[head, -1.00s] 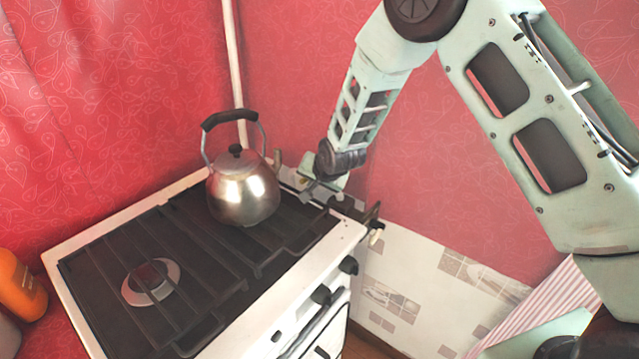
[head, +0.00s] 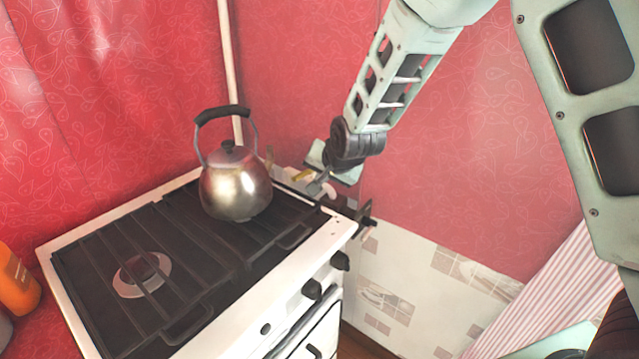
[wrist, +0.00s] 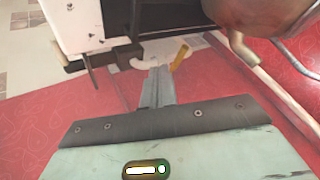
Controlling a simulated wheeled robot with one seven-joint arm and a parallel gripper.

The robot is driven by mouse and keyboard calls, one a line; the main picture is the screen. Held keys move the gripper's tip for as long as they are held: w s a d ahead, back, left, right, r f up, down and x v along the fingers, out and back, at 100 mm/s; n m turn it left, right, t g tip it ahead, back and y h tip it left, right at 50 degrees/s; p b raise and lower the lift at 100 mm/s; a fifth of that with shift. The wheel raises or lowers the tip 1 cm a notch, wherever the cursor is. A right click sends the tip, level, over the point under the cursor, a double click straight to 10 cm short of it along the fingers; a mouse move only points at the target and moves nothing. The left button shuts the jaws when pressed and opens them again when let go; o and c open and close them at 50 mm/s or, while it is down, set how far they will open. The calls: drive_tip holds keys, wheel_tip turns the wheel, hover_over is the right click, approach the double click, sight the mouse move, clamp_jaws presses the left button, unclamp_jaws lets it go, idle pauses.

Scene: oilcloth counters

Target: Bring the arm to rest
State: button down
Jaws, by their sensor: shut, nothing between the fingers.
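My gripper (head: 316,187) is past the stove's back right corner, right of the kettle and close to the pipe fittings by the wall. In the wrist view its fingers (wrist: 157,85) are together with nothing between them. My arm reaches down to it from the upper right, bent at the elbow. The steel kettle (head: 236,188) with a black handle stands upright on the back of the stove, apart from the gripper. Part of it shows at the upper right of the wrist view (wrist: 262,14).
The white stove (head: 335,232) has dark grates and front knobs. A yellow valve handle (wrist: 180,57) and a pipe (wrist: 262,88) are close to my fingers. Red walls (head: 300,80) stand behind. An orange bottle (head: 16,282) is at the far left. A striped cloth (head: 545,285) hangs at the right.

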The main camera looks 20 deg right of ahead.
drive_tip(key=s+a+r+n+g+y, duration=0.1)
drive_tip(key=s+a+r+n+g, duration=0.15)
drive_tip(key=s, duration=0.65)
drive_tip(key=s+a+r+n+g, duration=0.2)
drive_tip(key=s+a+n, duration=0.2)
drive_tip(key=s, duration=0.5)
drive_tip(key=s+d+r+n+g+h, duration=0.1)
drive_tip(key=s+n, duration=0.3)
drive_tip(key=s, duration=0.5)
drive_tip(key=s+d+r+n+g, duration=0.1)
drive_tip(key=s+n, duration=0.3)
drive_tip(key=s, duration=0.6)
drive_tip(key=shift+s+d+g+h, duration=0.25)
drive_tip(key=shift+d+g+h, duration=0.15)
drive_tip(key=shift+d+g, duration=0.2)
drive_tip(key=shift+r, duration=0.15)
